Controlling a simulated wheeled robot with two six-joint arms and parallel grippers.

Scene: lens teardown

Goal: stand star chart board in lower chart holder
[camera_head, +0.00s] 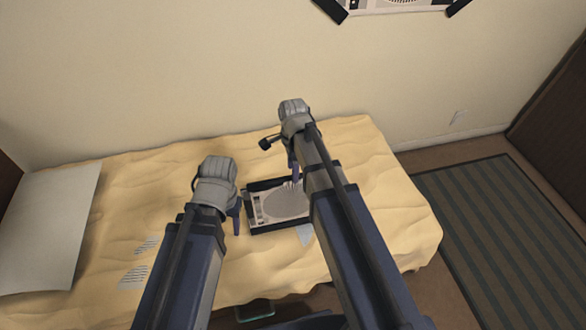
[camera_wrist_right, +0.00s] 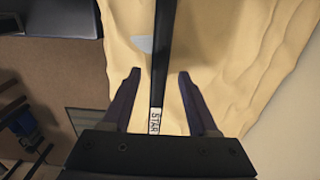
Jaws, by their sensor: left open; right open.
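The star chart board (camera_head: 286,203) is a pale panel with a grey disc and dark edging, on the yellow cloth in the head view; my right arm hides its right part. In the right wrist view its dark edge (camera_wrist_right: 160,60) is a narrow strip with a small white "STAR" label. My right gripper (camera_head: 293,170) is open at the board's top edge, with its fingers on either side of the strip and gaps to both. My left gripper (camera_head: 237,218) is open beside the board's left edge; contact is unclear. I cannot make out the lower chart holder separately.
A chart (camera_head: 395,3) with dark corner pieces (camera_head: 331,9) is on the wall, cut off by the top edge. A white panel (camera_head: 48,225) lies at the left of the rumpled cloth (camera_head: 385,200). A striped rug (camera_head: 505,225) lies on the floor at right.

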